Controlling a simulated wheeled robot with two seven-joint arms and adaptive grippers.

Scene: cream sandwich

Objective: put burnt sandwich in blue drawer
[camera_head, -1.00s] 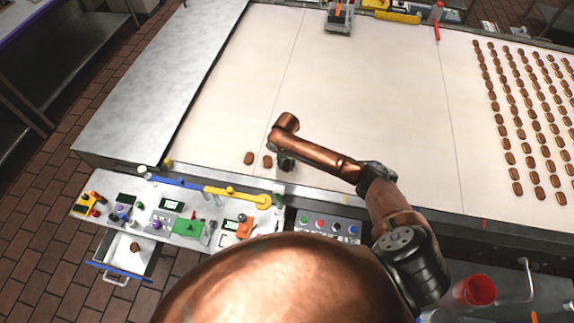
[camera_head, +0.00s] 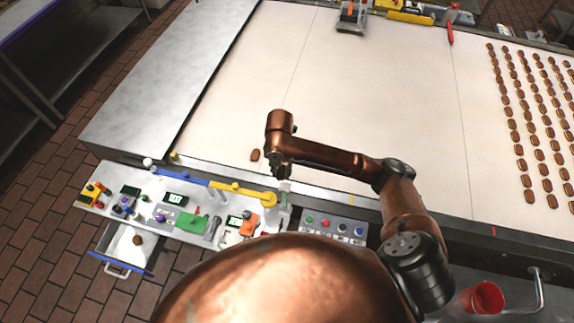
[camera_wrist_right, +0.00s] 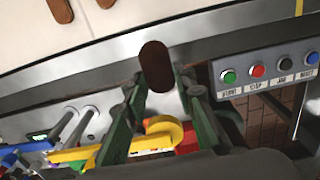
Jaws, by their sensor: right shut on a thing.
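My right gripper (camera_head: 277,172) is over the front edge of the conveyor table. In the right wrist view, the right gripper (camera_wrist_right: 157,78) is shut on a dark brown sandwich (camera_wrist_right: 156,62) held between its green fingers. The head view does not show the held sandwich clearly. The drawer (camera_head: 108,240) with a blue front edge is pulled out below the counter at lower left. A dark sandwich (camera_head: 137,240) lies inside it. My left gripper is out of view.
A sandwich (camera_head: 255,155) lies on the pale belt (camera_head: 370,90) beside the gripper. The wrist view shows two on the belt. A counter (camera_head: 150,205) crowded with tools and a yellow-and-blue bar (camera_head: 230,188) lies between gripper and drawer. A button panel (camera_head: 335,227) is right of it.

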